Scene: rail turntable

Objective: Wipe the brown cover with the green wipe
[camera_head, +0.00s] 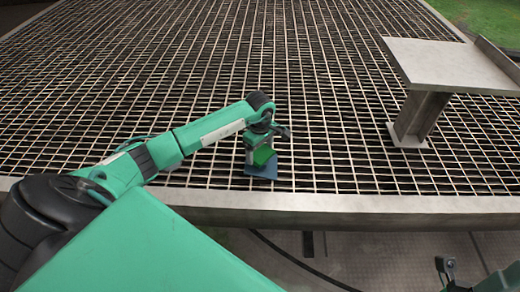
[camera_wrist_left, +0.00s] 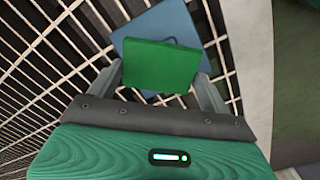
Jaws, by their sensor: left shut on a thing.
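My left gripper (camera_head: 259,149) is shut on the green wipe (camera_head: 263,155), a small green block-like piece. In the left wrist view the wipe (camera_wrist_left: 160,66) sits between the two fingers. A flat blue cover (camera_head: 260,173) lies beneath and beyond the wipe on the grating, near its front edge; in the left wrist view the blue cover (camera_wrist_left: 172,22) has a dark curved mark or handle on it, partly hidden by the wipe. I cannot tell if the wipe touches it. I see no brown cover. My right gripper (camera_head: 446,266) shows small at the bottom right; its jaws are unclear.
A metal grating (camera_head: 200,60) fills most of the view, with a pale front beam (camera_head: 350,207) along its edge. A grey metal stand (camera_head: 440,62) with a flat top rises at the right.

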